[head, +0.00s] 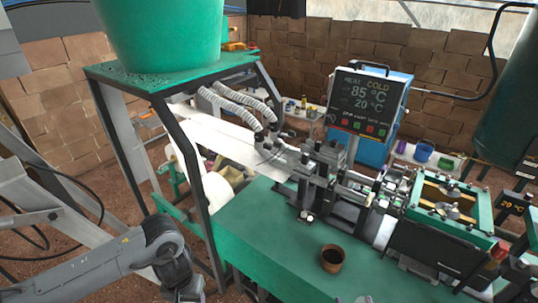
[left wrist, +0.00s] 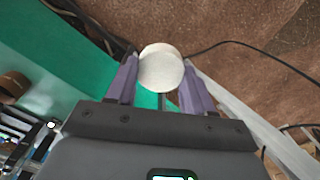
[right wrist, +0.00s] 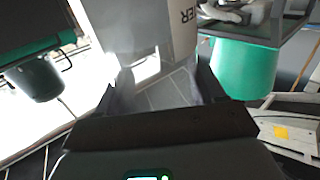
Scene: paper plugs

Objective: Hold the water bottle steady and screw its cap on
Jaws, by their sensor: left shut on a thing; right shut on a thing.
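A round white cap (left wrist: 160,70) sits between the purple fingers of my left gripper (left wrist: 159,62), which is shut on it. In the head view my left arm reaches the bottom edge at the left, and the cap does not show clearly there. My right gripper (right wrist: 164,88) is shut on the water bottle, a pale, partly see-through bottle (right wrist: 150,28) with a grey band and dark letters, in the right wrist view. The bottle's mouth is not visible. I cannot make out the bottle in the head view. The cap appears apart from the bottle.
A green bench (head: 270,255) carries a metal machine (head: 335,190) and a small brown cup (head: 332,258). A temperature display (head: 368,103) stands behind. A green hopper (head: 160,35) sits on a frame at left. Brown floor lies below the left gripper.

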